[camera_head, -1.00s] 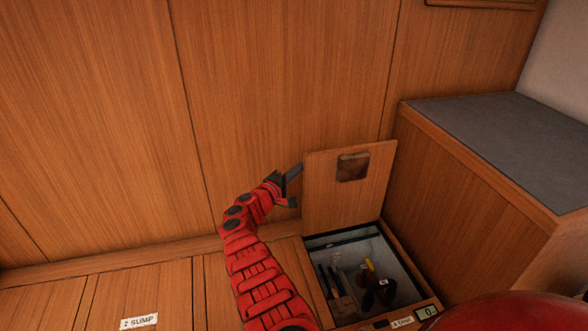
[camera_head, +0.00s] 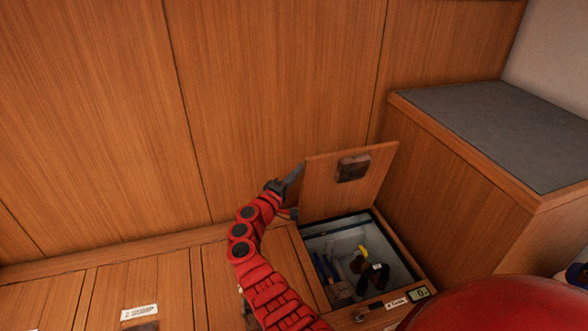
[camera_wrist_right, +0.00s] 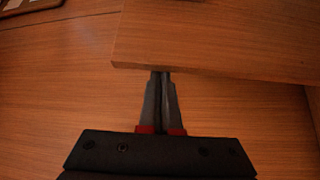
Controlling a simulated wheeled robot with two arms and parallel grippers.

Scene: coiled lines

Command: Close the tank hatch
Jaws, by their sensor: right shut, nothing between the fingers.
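The tank hatch (camera_head: 338,191) is a square wooden lid with a dark recessed pull (camera_head: 353,168). It stands raised at the back of the open tank compartment (camera_head: 322,238), leaning a little forward over it. My right gripper (camera_head: 297,174) is at the hatch's upper left edge, by its back side. In the right wrist view, its two fingers (camera_wrist_right: 161,76) are shut together and empty. Their tips meet the edge of the wooden hatch board (camera_wrist_right: 215,48); whether they press on it I cannot tell. My left gripper is not in view.
The compartment holds a yellow-handled item (camera_head: 362,253), dark parts and blue-handled tools. A small display (camera_head: 419,294) and label sit on its front rim. A grey-topped wooden box (camera_head: 480,125) stands close on the right. A wood-panelled wall rises behind.

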